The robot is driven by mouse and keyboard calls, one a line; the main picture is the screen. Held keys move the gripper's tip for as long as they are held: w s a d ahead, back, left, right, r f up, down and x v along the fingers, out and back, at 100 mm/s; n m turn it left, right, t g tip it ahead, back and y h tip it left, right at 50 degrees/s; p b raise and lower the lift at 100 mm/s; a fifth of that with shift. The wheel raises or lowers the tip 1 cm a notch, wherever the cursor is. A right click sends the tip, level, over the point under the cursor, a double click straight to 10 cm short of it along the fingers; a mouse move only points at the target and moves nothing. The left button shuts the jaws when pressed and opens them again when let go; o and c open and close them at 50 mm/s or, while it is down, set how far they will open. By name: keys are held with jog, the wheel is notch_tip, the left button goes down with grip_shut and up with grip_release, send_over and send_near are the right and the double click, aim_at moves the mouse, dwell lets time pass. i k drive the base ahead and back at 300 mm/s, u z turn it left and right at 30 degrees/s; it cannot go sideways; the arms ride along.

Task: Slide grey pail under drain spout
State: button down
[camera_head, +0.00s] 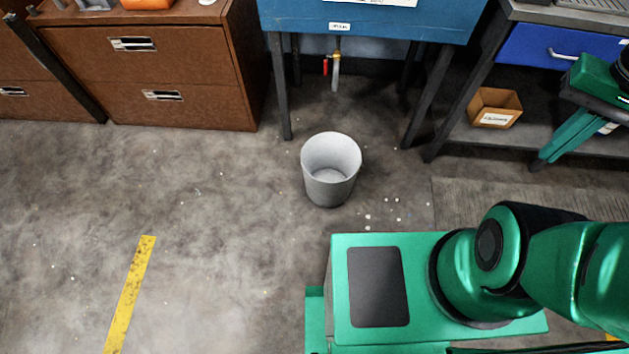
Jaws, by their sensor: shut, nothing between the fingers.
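The grey pail (331,187) stands upright on the concrete floor, open at the top, and looks empty. It is in front of the blue tank (365,22), near the tank's left front leg. The drain spout (335,80) hangs below the tank, with a brass fitting and a red valve handle (326,66). The spout is farther back than the pail, with a floor gap between them. My gripper (541,163) is at the upper right, shut and empty, its fingers pointing down and left. It is well to the right of the pail and does not touch it.
Dark legs hold up the tank; the left front leg (282,90) stands close behind the pail. A brown drawer cabinet (190,75) is at left. A workbench with a blue drawer (560,48) and a cardboard box (494,107) is at right. Floor left of the pail is clear, with a yellow line (130,295).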

aim_at(332, 161)
jog(key=u, duration=0.4)
jog(key=i, duration=0.8)
jog(key=u, duration=1.45)
jog(key=k, duration=1.15)
jog(key=u, duration=0.2)
